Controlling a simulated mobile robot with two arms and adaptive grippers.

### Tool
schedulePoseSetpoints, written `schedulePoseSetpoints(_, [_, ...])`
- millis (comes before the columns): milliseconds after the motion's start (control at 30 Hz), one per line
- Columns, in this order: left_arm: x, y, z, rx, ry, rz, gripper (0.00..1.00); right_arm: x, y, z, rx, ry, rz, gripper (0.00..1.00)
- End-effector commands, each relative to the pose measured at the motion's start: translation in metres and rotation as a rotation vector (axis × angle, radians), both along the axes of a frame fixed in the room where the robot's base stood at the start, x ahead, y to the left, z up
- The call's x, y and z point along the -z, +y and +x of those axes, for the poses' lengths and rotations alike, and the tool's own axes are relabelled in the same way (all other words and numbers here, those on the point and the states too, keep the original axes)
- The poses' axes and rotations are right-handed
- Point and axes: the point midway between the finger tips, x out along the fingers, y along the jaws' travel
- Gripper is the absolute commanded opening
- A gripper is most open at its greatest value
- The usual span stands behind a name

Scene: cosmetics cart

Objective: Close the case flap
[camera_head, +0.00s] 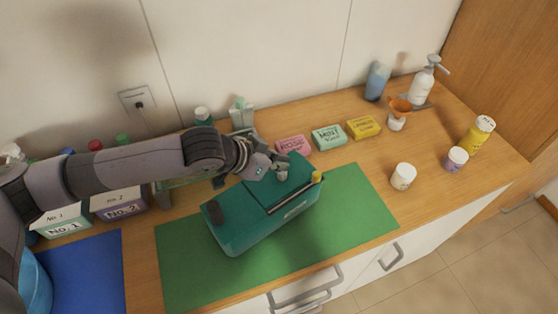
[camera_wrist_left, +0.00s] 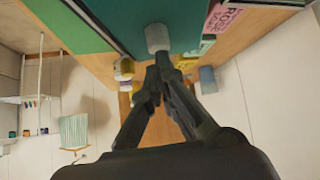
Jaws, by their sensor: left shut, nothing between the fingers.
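The teal case (camera_head: 243,232) sits on the green mat (camera_head: 360,200). Its flap (camera_head: 262,192) lies over the right part of the top, with a dark gap along its front edge; whether it is fully down I cannot tell. My left gripper (camera_head: 281,172) is over the flap's back right part, fingers together and empty. My right gripper is out of view.
Pink (camera_head: 294,146), mint (camera_head: 328,137) and yellow (camera_head: 363,127) soap boxes stand behind the case. A white jar (camera_head: 403,176) is right of the mat. A blue mat (camera_head: 88,275) lies left. The mat's right part is clear.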

Motion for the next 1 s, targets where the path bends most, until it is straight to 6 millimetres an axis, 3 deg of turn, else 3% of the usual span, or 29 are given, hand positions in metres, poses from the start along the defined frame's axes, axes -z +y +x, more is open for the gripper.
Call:
schedulePoseSetpoints(500, [0.013,-0.003,-0.003,-0.001,-0.047,0.04,0.0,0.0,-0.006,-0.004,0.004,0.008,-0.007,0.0])
schedulePoseSetpoints(1000, [0.012,-0.001,-0.005,-0.001,-0.039,0.046,0.0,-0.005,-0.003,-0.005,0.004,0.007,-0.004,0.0])
